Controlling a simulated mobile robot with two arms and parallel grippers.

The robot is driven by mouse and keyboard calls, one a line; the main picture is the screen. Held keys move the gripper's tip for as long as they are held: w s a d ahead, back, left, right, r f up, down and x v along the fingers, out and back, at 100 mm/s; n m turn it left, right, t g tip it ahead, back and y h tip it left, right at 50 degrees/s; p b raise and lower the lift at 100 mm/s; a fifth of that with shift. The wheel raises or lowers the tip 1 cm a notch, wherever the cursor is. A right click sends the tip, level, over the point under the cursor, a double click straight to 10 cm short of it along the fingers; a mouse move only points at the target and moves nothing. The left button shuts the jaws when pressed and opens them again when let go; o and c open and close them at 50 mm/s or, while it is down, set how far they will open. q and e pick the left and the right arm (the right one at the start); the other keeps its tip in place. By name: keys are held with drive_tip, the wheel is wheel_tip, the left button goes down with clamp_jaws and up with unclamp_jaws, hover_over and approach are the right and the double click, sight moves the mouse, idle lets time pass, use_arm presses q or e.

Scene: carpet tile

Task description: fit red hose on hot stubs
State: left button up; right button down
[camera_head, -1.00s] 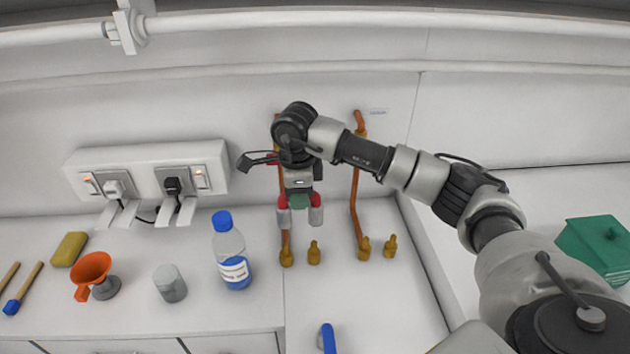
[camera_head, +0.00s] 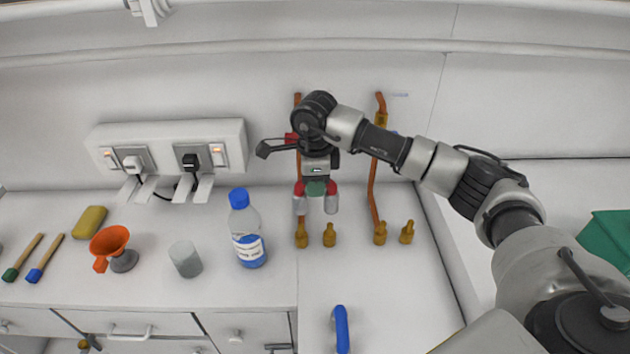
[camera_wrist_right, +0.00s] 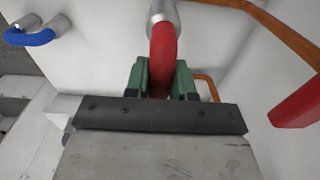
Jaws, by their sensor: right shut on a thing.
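The red hose (camera_head: 332,188) is a short bent piece with silver sleeves at both ends. My right gripper (camera_head: 316,187) is shut on its middle, with the two ends pointing down. Below it stand two brass stubs, a left one (camera_head: 302,238) and a right one (camera_head: 329,238), under the copper pipe with a red part (camera_head: 291,138). The sleeves hang just above these stubs, seemingly apart from them. In the right wrist view the red hose (camera_wrist_right: 163,55) passes between the green fingers, and one sleeve (camera_wrist_right: 162,12) shows; the stubs are hidden there. My left gripper is not in view.
Another pair of brass stubs (camera_head: 380,236) stands to the right, by a second copper pipe (camera_head: 373,190). A green box (camera_head: 606,238) is far right.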

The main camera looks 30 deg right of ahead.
wheel_tip(320, 180, down, 4)
drive_tip(key=shift+r+b, duration=0.1)
drive_tip(key=shift+b, duration=1.05)
drive_tip(key=shift+b, duration=0.6)
idle(0.7)
drive_tip(key=shift+f+b, duration=2)
drive_tip(key=shift+f, duration=0.45)
drive_tip(key=c, duration=0.9)
unclamp_jaws()
drive_tip(key=shift+o, duration=0.2)
